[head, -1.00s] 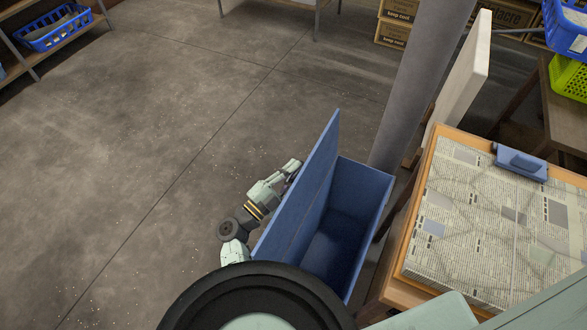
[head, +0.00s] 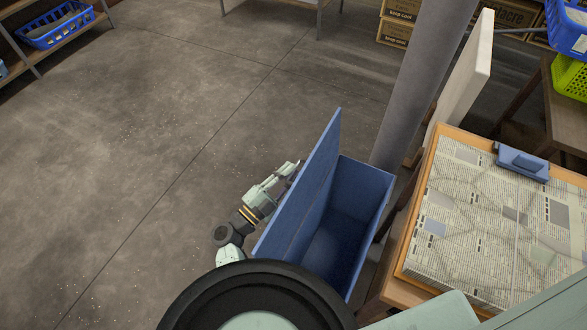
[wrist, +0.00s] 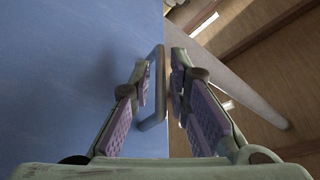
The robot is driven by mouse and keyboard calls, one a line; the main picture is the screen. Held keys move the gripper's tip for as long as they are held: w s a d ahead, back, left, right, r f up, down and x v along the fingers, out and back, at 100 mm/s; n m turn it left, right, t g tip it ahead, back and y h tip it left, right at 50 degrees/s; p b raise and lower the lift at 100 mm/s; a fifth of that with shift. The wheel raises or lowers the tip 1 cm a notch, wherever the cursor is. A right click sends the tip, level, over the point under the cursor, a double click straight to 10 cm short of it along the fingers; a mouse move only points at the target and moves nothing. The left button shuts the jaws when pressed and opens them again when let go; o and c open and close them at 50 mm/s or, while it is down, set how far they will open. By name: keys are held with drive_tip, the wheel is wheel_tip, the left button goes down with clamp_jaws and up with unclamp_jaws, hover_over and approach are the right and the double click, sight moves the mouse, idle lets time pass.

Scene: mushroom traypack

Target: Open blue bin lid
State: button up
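The blue bin (head: 365,200) stands on the floor beside the newspaper-covered table. Its blue lid (head: 300,190) is raised to a steep, near-upright tilt along the bin's left side, and the inside of the bin is visible. My gripper (head: 293,170) is on the outer, left side of the lid, and its fingertips are partly hidden by the lid. In the wrist view, the lid (wrist: 75,75) fills the left side. Its loop handle (wrist: 154,122) lies in the gap between the two fingers of my gripper (wrist: 160,88), which are apart. Contact with the handle cannot be made out.
A table with a newspaper-covered tray (head: 438,151) stands right of the bin. A grey post (head: 420,85) rises behind the bin. Blue (head: 567,28) and green (head: 570,78) baskets are at upper right. The floor (head: 130,170) to the left is clear.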

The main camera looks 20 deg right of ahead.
drive_tip(key=v, duration=1)
drive_tip(key=shift+d, duration=0.1)
